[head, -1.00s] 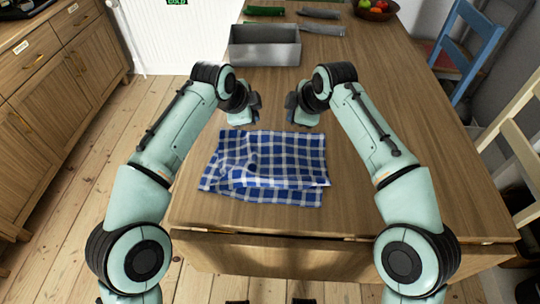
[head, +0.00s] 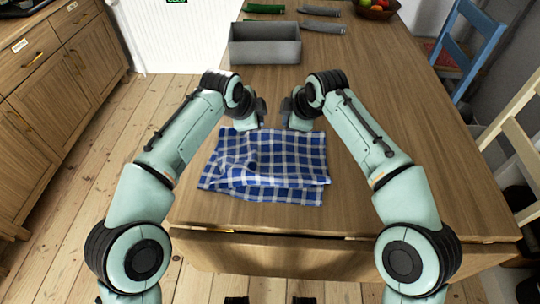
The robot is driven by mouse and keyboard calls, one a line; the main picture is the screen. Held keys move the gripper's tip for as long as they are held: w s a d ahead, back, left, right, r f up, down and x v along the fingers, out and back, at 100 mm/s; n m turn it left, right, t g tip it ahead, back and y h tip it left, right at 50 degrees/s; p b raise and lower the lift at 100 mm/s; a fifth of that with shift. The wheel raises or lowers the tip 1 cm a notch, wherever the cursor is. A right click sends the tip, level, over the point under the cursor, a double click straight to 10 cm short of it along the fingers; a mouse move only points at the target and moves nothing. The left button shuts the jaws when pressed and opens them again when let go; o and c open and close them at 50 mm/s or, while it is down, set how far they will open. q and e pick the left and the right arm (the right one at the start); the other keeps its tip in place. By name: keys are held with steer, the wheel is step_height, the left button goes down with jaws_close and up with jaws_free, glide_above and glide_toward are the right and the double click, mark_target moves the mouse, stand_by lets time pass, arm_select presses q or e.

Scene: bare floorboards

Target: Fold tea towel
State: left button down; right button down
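The blue and white checked tea towel (head: 265,170) lies on the wooden table near its front edge. It is rumpled, with a raised fold on its left side and a layered lower edge. My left gripper (head: 250,122) is just beyond the towel's far edge, left of centre. My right gripper (head: 299,122) is beyond the far edge, right of centre. Both point down close to the towel. The fingertips are small and partly hidden by my own wrists, so I cannot tell whether they are open or touching the cloth.
A grey tray (head: 264,52) stands further back on the table (head: 385,110). Cutlery-like items (head: 320,11) and a fruit bowl (head: 376,10) are at the far end. A blue chair (head: 470,45) and a pale chair (head: 515,140) stand to the right. Table right of the towel is clear.

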arm_select(q)
steer(key=shift+f, duration=0.35)
arm_select(e)
steer(key=shift+r, duration=0.1)
steer(key=shift+f, duration=0.4)
arm_select(q)
steer(key=shift+r, duration=0.1)
arm_select(e)
steer(key=shift+r, duration=0.1)
